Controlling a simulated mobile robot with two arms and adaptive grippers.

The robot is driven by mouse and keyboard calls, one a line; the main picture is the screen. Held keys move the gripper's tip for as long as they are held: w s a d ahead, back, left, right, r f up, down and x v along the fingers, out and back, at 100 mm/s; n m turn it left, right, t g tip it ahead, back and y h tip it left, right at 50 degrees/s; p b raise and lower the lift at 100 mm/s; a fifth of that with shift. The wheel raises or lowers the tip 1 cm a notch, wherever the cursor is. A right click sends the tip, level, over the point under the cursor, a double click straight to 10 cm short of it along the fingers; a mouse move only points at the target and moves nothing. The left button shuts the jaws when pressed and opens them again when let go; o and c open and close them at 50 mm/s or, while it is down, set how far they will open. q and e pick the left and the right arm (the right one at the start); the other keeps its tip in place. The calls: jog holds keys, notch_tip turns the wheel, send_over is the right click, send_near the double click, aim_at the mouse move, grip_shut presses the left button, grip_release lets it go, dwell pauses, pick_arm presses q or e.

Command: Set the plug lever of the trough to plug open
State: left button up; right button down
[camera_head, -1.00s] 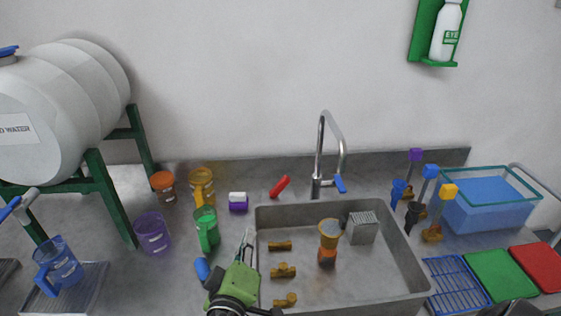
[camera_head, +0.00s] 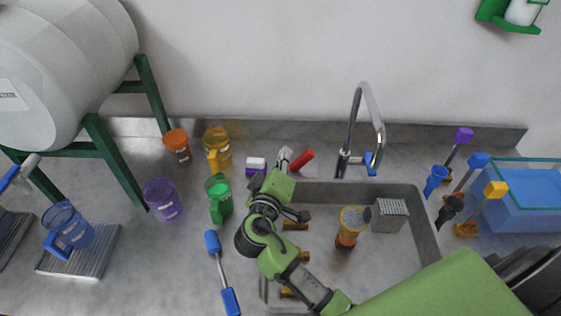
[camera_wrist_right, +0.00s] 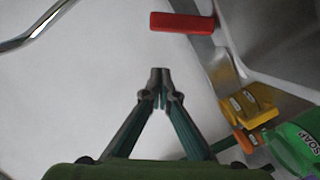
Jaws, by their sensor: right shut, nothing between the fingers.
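The grey trough (camera_head: 425,215) is sunk in the counter. A red lever handle (camera_head: 302,160), which looks like the plug lever, stands at its back left corner, tilted up to the right. In the right wrist view the red handle (camera_wrist_right: 182,22) lies across the top, ahead of the fingertips and apart from them. My right gripper (camera_head: 284,156) is just left of the handle in the head view. In the wrist view its fingertips (camera_wrist_right: 160,75) meet, shut and empty. The handle's base is hard to make out. My left gripper is not in view.
The tap (camera_head: 365,130) stands right of the red handle. Long-handled brushes stand at right.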

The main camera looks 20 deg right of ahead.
aim_at(306, 156)
jog(key=d, duration=0.1)
jog(key=d+f+p, duration=0.1)
jog(key=d+f, duration=0.1)
jog(key=shift+w+d+p, duration=0.25)
jog(key=shift+d+p, duration=0.1)
jog(key=shift+p, duration=0.05)
jog(key=shift+s+d+f, duration=0.1)
jog(key=shift+d+f, duration=0.15)
jog(key=shift+f, duration=0.1)
jog(key=m+b, duration=0.1)
jog(key=d+f+b, duration=0.1)
jog(key=b, duration=0.1)
jog(key=shift+s+d+m, duration=0.1)
jog(key=shift+s+m, duration=0.25)
jog(key=shift+m, duration=0.05)
jog(key=shift+s+d+r+m+y+b, duration=0.1)
jog(key=shift+d+m+y+b, duration=0.15)
jog(key=shift+m+y+b, duration=0.15)
jog(key=shift+r, duration=0.2)
